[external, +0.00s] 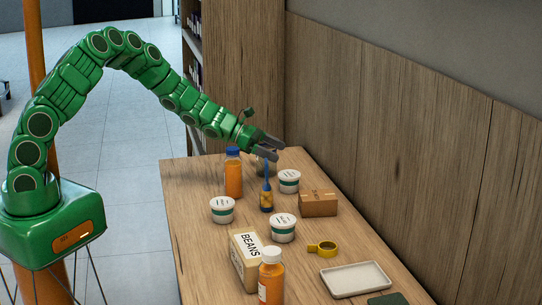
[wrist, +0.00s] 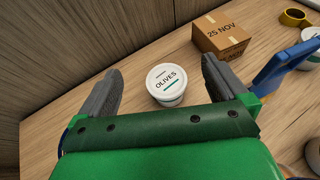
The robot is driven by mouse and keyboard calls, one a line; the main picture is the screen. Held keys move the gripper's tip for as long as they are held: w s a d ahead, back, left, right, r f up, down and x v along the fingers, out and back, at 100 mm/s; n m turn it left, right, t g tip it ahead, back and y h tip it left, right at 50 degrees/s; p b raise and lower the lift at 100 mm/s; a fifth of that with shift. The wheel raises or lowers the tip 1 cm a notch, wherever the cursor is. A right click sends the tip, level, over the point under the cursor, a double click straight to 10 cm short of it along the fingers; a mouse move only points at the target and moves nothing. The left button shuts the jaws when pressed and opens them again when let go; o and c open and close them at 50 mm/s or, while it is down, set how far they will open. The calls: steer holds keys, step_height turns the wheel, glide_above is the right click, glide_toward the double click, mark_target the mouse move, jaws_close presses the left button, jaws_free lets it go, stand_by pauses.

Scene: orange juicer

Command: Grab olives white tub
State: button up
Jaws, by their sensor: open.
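The olives tub (wrist: 166,86) is a round white tub with a lid reading OLIVES and a green stripe. In the wrist view it stands upright on the wooden table, centred ahead between the two grey fingers of my gripper (wrist: 162,66). In the external view it appears to be the far tub (external: 289,184) beside the cardboard box. There my gripper (external: 279,151) is above the far end of the table, above and slightly left of that tub. My gripper is open and empty; neither finger appears to touch the tub.
A cardboard box (wrist: 221,35) marked 25 NOV sits right of the tub. A slim blue-topped item (external: 266,192) stands close to its left in the external view. Two similar tubs (external: 222,211) (external: 283,230), an orange bottle (external: 233,178) and yellow tape (external: 322,248) are nearby. A wood wall borders the table.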

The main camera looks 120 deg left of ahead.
mark_target(288, 173)
steer(key=shift+f, duration=3)
steer(key=shift+x, duration=1.9)
steer(key=shift+w+a+f, duration=0.15)
steer(key=shift+w+f, duration=0.05)
steer(key=shift+w, duration=0.4)
steer(key=shift+c, duration=0.3)
steer(key=c, duration=1)
steer(key=shift+r, duration=0.1)
steer(key=shift+c, duration=0.2)
